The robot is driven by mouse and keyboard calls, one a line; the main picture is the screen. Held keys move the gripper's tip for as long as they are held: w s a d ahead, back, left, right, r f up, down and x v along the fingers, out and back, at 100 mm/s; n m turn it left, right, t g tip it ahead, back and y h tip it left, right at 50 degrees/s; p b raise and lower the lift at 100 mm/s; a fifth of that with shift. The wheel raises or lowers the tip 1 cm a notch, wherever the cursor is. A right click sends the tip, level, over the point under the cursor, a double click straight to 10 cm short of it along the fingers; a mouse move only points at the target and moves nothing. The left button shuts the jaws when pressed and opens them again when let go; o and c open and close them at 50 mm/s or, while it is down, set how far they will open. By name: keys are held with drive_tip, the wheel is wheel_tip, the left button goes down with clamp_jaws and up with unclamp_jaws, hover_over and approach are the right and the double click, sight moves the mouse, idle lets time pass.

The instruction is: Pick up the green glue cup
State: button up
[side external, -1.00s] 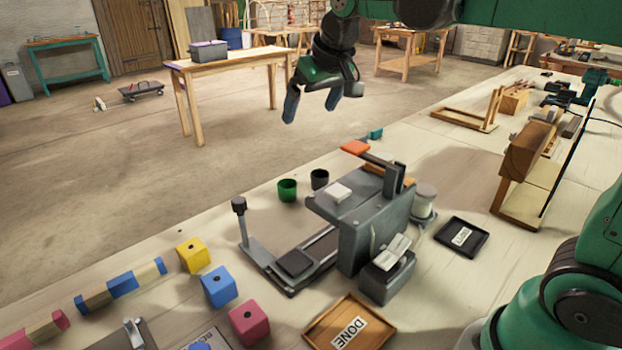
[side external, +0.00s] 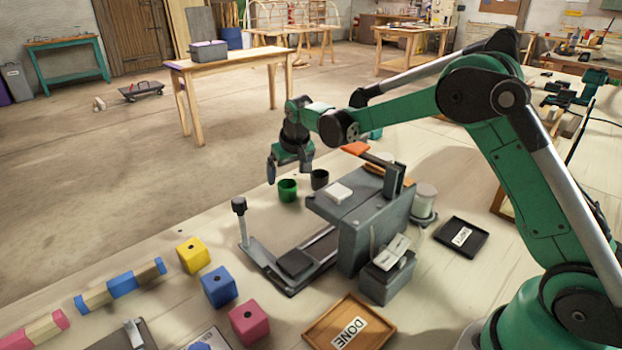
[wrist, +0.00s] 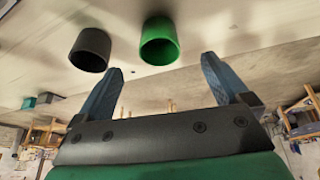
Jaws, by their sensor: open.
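The green glue cup (side external: 288,191) stands upright on the bench, left of a dark grey cup (side external: 320,179) and behind the grey bench machine. My gripper (side external: 288,171) is just above and behind the green cup in the side view, empty. In the wrist view the green cup (wrist: 160,42) lies ahead of the fingertips, between their lines, and the grey cup (wrist: 90,50) is to its left, ahead of the left finger. My gripper (wrist: 163,72) shows its two blue fingers spread, with nothing between them.
The grey machine (side external: 357,235) with an orange-topped lever (side external: 355,148) stands right of the cups. An upright post (side external: 240,209) rises to their front left. Yellow (side external: 193,255), blue (side external: 219,286) and pink (side external: 249,323) blocks lie nearer the camera. The bench left of the green cup is clear.

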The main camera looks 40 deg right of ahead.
sight(287, 184)
drive_tip(key=shift+x, duration=2.8)
drive_tip(key=shift+s, duration=0.1)
drive_tip(key=c, duration=1.3)
drive_tip(key=shift+r, duration=0.15)
